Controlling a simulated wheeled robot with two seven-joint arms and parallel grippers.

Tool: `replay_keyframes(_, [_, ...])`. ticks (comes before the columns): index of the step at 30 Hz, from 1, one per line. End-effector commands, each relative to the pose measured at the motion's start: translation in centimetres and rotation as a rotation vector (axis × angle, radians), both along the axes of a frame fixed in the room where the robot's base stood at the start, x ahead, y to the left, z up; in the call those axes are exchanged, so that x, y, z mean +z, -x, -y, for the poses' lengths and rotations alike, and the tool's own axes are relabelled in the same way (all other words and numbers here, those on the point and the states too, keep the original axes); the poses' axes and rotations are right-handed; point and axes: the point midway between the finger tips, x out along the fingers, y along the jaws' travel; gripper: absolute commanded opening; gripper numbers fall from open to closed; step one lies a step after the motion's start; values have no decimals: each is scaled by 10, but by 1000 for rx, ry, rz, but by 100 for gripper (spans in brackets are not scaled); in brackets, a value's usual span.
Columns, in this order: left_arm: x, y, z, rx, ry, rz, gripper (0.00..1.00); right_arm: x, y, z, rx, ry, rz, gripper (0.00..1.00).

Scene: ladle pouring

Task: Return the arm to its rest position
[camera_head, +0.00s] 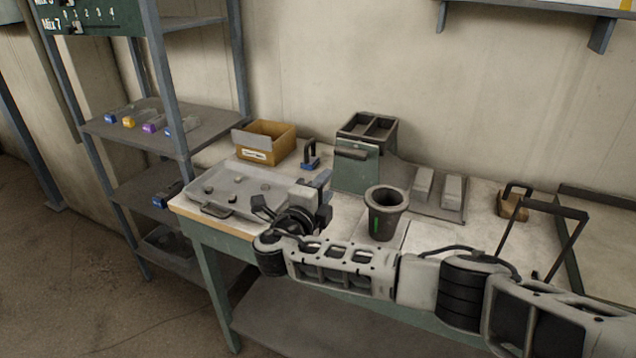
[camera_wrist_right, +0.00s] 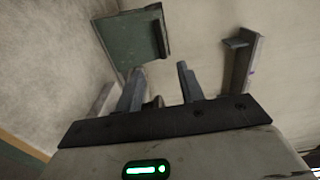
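My right arm reaches in from the right side of the head view and stretches left along the table's front edge. Its gripper (camera_head: 321,181) is over the table, between the grey tray (camera_head: 222,209) and the dark cup (camera_head: 390,198). In the right wrist view, the two fingers of my right gripper (camera_wrist_right: 160,70) stand apart. A small dark brownish shape shows low between them, and I cannot tell what it is. No held object is clear. My left gripper is not in view.
On the table (camera_head: 470,240) stand a cardboard box (camera_head: 265,146), a blue-based clamp-like item (camera_head: 310,160), a greenish panel (camera_head: 356,170) and a dark bin (camera_head: 368,130). A metal shelf rack (camera_head: 150,128) stands left. A wall shelf (camera_head: 540,6) hangs at upper right.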

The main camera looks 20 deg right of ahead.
Motion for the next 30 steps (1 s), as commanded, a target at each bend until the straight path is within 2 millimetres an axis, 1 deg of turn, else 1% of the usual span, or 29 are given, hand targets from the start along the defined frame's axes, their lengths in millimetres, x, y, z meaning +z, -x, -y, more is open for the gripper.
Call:
replay_keyframes(4, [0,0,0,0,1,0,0,-3,2,-1,3,-19,1,38])
replay_keyframes(5, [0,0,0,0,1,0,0,-8,4,-3,4,-43,2,38])
replay_keyframes(7, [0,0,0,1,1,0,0,-25,15,-10,10,-158,15,38])
replay_keyframes(8, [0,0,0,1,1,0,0,-35,22,-15,10,-235,26,38])
replay_keyframes(9, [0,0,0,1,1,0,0,-52,34,-22,1,-366,41,38])
replay_keyframes(11, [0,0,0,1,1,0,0,-78,57,-35,-35,-604,77,38])
replay_keyframes(12, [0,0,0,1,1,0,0,-96,75,-43,-82,-781,110,38])
replay_keyframes(14, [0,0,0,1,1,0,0,-117,103,-53,-187,-1050,174,38])
replay_keyframes(15, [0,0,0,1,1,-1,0,-129,122,-58,-277,-1220,225,38])
replay_keyframes(17, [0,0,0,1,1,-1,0,-144,149,-63,-436,-1453,314,38])
replay_keyframes(18, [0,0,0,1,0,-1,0,-152,168,-66,-557,-1595,382,38])
replay_keyframes(20, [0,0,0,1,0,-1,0,-160,194,-66,-761,-1783,503,38])
replay_keyframes(21, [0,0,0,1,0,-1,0,-164,211,-64,-907,-1890,595,38])
replay_keyframes(23, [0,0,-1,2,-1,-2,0,-167,236,-59,-1138,-2019,754,38])
replay_keyframes(24, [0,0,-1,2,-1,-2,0,-168,252,-54,-1295,-2079,872,38])
replay_keyframes(27, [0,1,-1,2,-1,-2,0,-166,285,-41,-1635,-2148,1161,38])
replay_keyframes(29, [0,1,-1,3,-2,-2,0,-164,300,-32,-1796,-2149,1321,38])
replay_keyframes(30, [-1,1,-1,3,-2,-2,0,-163,310,-27,1836,2077,-1379,38])
